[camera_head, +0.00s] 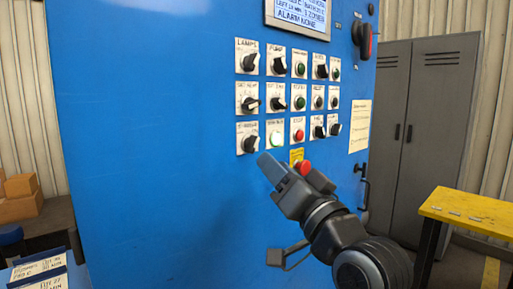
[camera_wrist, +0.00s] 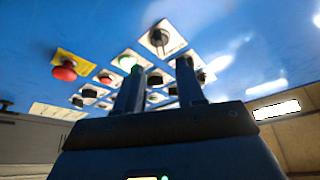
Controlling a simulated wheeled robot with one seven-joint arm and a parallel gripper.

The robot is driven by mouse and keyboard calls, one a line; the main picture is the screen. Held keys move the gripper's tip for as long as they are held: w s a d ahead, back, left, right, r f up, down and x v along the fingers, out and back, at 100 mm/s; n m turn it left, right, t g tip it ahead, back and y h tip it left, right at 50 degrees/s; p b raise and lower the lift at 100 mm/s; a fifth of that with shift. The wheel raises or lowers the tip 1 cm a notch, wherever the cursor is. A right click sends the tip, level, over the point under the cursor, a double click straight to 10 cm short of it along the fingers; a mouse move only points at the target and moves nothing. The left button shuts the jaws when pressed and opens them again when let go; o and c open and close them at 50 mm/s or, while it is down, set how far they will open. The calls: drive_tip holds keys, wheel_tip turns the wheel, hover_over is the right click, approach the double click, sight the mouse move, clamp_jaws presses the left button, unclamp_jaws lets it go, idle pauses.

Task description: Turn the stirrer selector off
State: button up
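The blue panel's bottom-left selector (camera_head: 250,144) is a black knob on a white plate; its small label looks like the stirrer's. It also shows in the wrist view at the top as a round knob with a bar handle (camera_wrist: 159,38). I cannot tell its exact setting. My gripper (camera_head: 268,162) is just below and right of this knob in the head view, apart from it as far as I can see. In the wrist view the two dark fingers of my gripper (camera_wrist: 160,80) stand apart with nothing held between them.
A lit green button (camera_head: 275,138) and red button (camera_head: 298,135) sit right of the selector. A red mushroom button (camera_head: 304,167) on yellow is close to my gripper. Grey lockers (camera_head: 425,100) and a yellow table (camera_head: 465,212) stand right. The panel's left side is bare.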

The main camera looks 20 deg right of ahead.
sight(256, 146)
drive_tip(key=p+x, duration=0.1)
drive_tip(key=x, duration=0.5)
drive_tip(key=shift+r+p, duration=0.1)
drive_tip(key=shift+p, duration=0.25)
drive_tip(key=shift+w+a+r, duration=0.1)
drive_tip(key=shift+w, duration=0.45)
drive_tip(key=shift+c, duration=0.4)
clamp_jaws()
